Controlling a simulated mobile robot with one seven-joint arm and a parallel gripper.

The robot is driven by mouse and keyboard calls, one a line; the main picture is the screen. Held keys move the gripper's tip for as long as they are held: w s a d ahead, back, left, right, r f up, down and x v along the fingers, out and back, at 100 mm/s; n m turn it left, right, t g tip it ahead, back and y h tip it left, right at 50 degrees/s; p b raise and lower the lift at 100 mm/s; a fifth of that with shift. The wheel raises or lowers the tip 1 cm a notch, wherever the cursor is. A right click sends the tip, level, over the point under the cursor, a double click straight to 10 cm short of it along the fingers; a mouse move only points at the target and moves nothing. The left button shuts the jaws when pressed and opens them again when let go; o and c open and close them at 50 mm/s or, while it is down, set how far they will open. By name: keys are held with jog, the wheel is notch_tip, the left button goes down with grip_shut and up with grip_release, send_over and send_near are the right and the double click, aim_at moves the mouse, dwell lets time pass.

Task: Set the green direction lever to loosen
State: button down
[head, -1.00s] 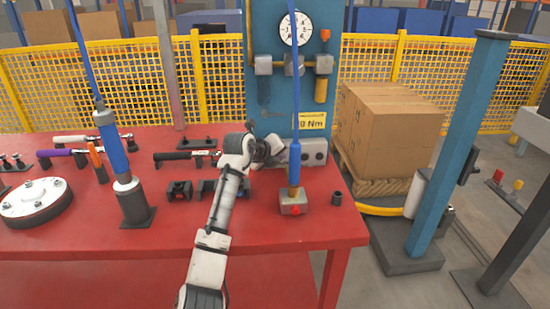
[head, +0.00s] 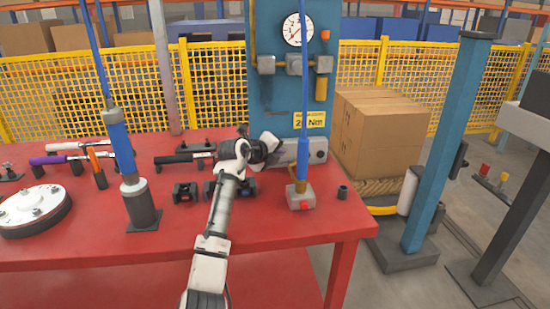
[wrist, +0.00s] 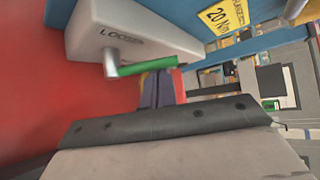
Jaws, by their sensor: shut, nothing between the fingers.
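The green direction lever (wrist: 150,66) shows in the wrist view on a grey box (wrist: 135,30), attached at a metal pivot pin. It points right from the pin, and lettering that starts "LOOSE" is on the box face above it. In the head view the grey box (head: 313,151) stands at the foot of the blue panel; my gripper hides the lever there. My gripper (head: 275,146) is at the left end of the box. In the wrist view its shut, empty fingers (wrist: 160,90) are just below the lever, very near or touching it; I cannot tell which.
A blue hanging tool (head: 302,160) stands on a small block just in front of the box. A second blue tool (head: 120,140) stands left of my arm. Black blocks (head: 186,192) lie beside my forearm. The red table (head: 260,225) is clear at the front.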

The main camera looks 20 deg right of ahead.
jog(key=shift+w+a+r+b, duration=0.2)
jog(key=shift+a+b, duration=0.25)
jog(key=shift+b, duration=0.4)
jog(key=shift+a, duration=0.15)
